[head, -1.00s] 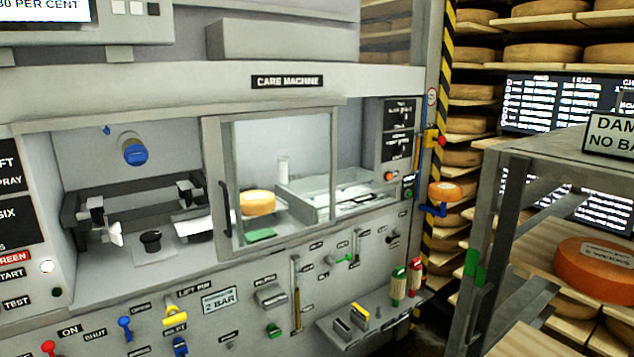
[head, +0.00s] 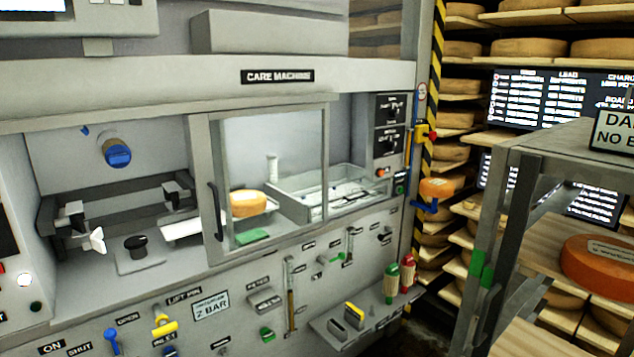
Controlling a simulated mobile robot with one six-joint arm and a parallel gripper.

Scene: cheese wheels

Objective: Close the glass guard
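The glass guard (head: 290,140) is a clear sliding pane in a grey frame on the front of the care machine. It stands over the middle-right of the machine's opening, and the left part of the opening is uncovered. Its dark vertical handle (head: 215,211) is on the left frame post. Behind the glass are a small yellow cheese wheel (head: 247,204) and a green pad (head: 253,237). My gripper is not in view.
The uncovered bay holds a blue-tipped nozzle (head: 118,156), clamps and a black knob (head: 136,246). Levers and valves line the panel below. A grey rack (head: 548,147) with an orange cheese wheel (head: 601,262) stands at the right. Cheese shelves are behind.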

